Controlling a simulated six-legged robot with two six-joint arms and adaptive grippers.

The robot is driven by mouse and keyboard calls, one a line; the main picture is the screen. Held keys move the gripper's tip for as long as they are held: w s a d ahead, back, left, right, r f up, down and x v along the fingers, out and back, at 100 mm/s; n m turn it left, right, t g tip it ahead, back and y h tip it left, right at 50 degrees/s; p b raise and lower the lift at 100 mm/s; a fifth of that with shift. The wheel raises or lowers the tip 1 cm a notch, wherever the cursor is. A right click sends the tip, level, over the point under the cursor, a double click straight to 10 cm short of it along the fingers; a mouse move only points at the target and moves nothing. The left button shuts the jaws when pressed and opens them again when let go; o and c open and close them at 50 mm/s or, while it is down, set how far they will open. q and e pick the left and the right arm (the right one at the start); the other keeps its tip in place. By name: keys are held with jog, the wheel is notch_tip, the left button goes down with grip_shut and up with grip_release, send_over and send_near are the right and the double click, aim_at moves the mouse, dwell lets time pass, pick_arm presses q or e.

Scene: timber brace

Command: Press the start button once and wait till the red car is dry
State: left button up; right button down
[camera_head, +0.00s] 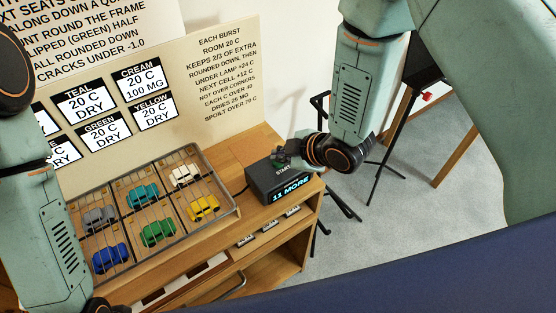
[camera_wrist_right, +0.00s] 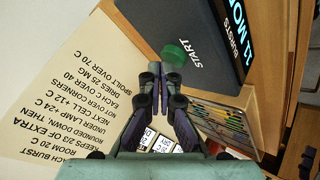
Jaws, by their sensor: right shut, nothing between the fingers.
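The start box (camera_head: 280,183) is dark, has a lit display reading "11 MORE" and stands at the right end of the wooden bench. Its green start button (camera_wrist_right: 178,52) is beside the word START in the right wrist view. My right gripper (camera_wrist_right: 160,78) is shut and empty, with its tips close to the button; I cannot tell whether they touch. In the head view this gripper (camera_head: 290,157) is over the box. A wire rack (camera_head: 160,179) holds the grey (camera_head: 99,218), teal (camera_head: 143,195), cream (camera_head: 186,175), blue (camera_head: 110,257), green (camera_head: 158,231) and yellow (camera_head: 203,208) cars. I see no red car. My left gripper is out of view.
A board (camera_head: 225,92) with printed rules and car cards stands behind the rack. The cards I can read say 20 C, mostly DRY; CREAM (camera_head: 143,84) says 100 MG. Small labelled pieces (camera_head: 268,228) lie along the bench front. Black stands (camera_head: 385,165) are at the right.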

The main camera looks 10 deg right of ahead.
jog(key=shift+f, duration=0.4)
dwell(0.3)
jog(key=shift+r, duration=0.1)
jog(key=shift+s+r+p, duration=0.1)
jog(key=shift+r+p, duration=0.4)
jog(key=shift+r, duration=0.3)
jog(key=shift+r, duration=0.1)
notch_tip(320, 180, up, 5)
jog(key=p, duration=0.4)
dwell(0.5)
